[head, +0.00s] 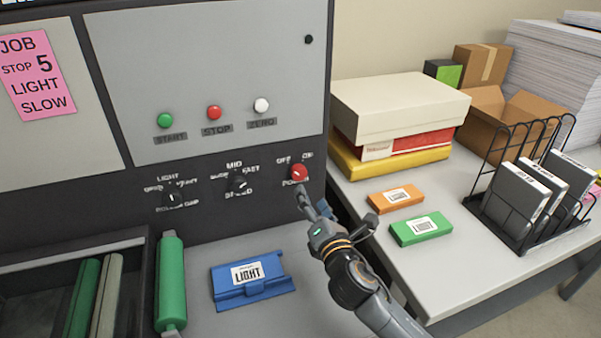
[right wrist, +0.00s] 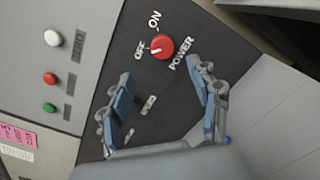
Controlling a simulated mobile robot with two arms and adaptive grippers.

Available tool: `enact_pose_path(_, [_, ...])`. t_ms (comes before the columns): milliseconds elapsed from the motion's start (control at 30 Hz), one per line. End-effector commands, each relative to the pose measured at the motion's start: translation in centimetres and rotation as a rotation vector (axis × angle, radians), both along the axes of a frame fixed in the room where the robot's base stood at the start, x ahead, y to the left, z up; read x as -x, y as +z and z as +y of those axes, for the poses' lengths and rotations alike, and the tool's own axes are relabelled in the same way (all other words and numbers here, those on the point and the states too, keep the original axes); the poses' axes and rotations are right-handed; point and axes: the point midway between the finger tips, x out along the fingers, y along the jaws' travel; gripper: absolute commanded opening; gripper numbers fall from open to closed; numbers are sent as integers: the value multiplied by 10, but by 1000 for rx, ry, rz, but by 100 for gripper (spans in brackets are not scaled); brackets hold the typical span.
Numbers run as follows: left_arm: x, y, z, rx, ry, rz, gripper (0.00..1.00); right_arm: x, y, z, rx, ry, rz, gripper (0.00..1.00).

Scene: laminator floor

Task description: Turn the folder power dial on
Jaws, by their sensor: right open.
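The red power dial (head: 299,174) sits on the dark lower panel of the machine, under OFF and ON labels and above the word POWER. In the right wrist view the dial (right wrist: 162,47) shows a white mark toward OFF. My right gripper (head: 312,200) is in front of and just below the dial. In the right wrist view its two blue-padded fingers (right wrist: 160,75) are spread apart, empty, with the dial beyond their tips and between their lines. I see no contact with the dial. My left gripper is not in view.
Left of the dial are the speed dial (head: 238,183) and another black dial (head: 172,197). Start, stop and zero buttons (head: 214,112) are above. A blue LIGHT block (head: 252,291) and green roller (head: 171,285) lie below. A side table (head: 372,201) holds boxes and a rack.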

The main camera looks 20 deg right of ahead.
Motion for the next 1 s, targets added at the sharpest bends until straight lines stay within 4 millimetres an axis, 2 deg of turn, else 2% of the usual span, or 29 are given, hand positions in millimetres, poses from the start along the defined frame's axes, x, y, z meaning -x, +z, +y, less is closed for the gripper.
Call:
enact_pose_path(100, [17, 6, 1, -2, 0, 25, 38, -27, 3, -1, -2, -3, 0, 62])
enact_pose_path(200, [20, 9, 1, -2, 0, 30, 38, -48, 4, -1, -4, -3, 0, 62])
enact_pose_path(267, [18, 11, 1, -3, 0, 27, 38, -59, 3, -2, -3, -3, 0, 62])
enact_pose_path(433, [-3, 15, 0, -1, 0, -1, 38, -83, 2, -2, -4, -4, 1, 62])
enact_pose_path(567, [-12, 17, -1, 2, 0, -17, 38, -94, 1, -2, -4, -2, 1, 62])
enact_pose_path(933, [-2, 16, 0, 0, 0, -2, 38, -99, 0, -2, -4, -1, 1, 62])
enact_pose_path(967, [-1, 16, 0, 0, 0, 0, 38, -99, 0, -2, -4, -1, 1, 58])
enact_pose_path(1000, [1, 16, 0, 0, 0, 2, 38, -99, 0, -2, -4, -1, 1, 49])
